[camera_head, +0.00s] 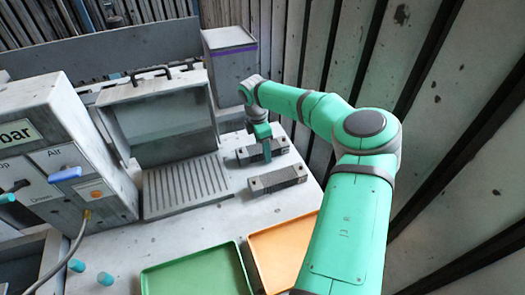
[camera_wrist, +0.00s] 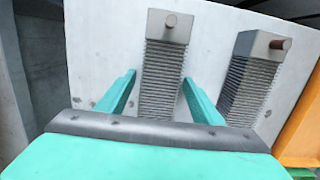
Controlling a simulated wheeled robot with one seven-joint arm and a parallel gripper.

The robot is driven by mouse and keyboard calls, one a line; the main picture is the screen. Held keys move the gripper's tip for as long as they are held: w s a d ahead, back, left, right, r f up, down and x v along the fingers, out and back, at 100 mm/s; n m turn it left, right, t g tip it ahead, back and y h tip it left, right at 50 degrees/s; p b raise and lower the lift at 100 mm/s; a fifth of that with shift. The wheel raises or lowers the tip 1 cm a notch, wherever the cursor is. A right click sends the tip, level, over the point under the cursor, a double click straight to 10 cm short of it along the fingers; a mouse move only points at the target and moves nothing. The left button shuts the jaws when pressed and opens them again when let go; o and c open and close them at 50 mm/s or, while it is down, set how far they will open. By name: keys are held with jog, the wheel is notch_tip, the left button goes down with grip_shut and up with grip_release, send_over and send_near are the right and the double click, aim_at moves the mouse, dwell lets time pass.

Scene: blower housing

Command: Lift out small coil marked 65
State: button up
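Two small grey finned coils lie on the pale bench. The farther coil (camera_head: 248,155) is the left one in the wrist view (camera_wrist: 165,72), and the nearer coil (camera_head: 278,179) is the right one there (camera_wrist: 254,78). Each has a brownish round stub at one end. I cannot read a 65 on either. My gripper (camera_head: 267,157) is over the farther coil, pointing down. In the wrist view its green fingers (camera_wrist: 160,80) are spread, one on each side of that coil, with gaps. Whether the fingertips reach down beside it is unclear. The coil's near end is hidden by my gripper body.
A green tray (camera_head: 196,272) and an orange tray (camera_head: 283,249) stand at the bench front. The open housing (camera_head: 165,122) and slotted plate (camera_head: 186,186) are to the left. A grey bin (camera_head: 231,65) stands behind, and a ribbed wall rises right.

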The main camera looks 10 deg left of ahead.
jog(key=c, duration=1)
jog(key=shift+w, duration=0.15)
jog(key=shift+c, duration=0.9)
jog(key=shift+d+r, duration=0.15)
jog(key=shift+r, duration=0.35)
notch_tip(320, 180, up, 27)
jog(key=shift+s+a, duration=0.2)
jog(key=shift+a, duration=0.05)
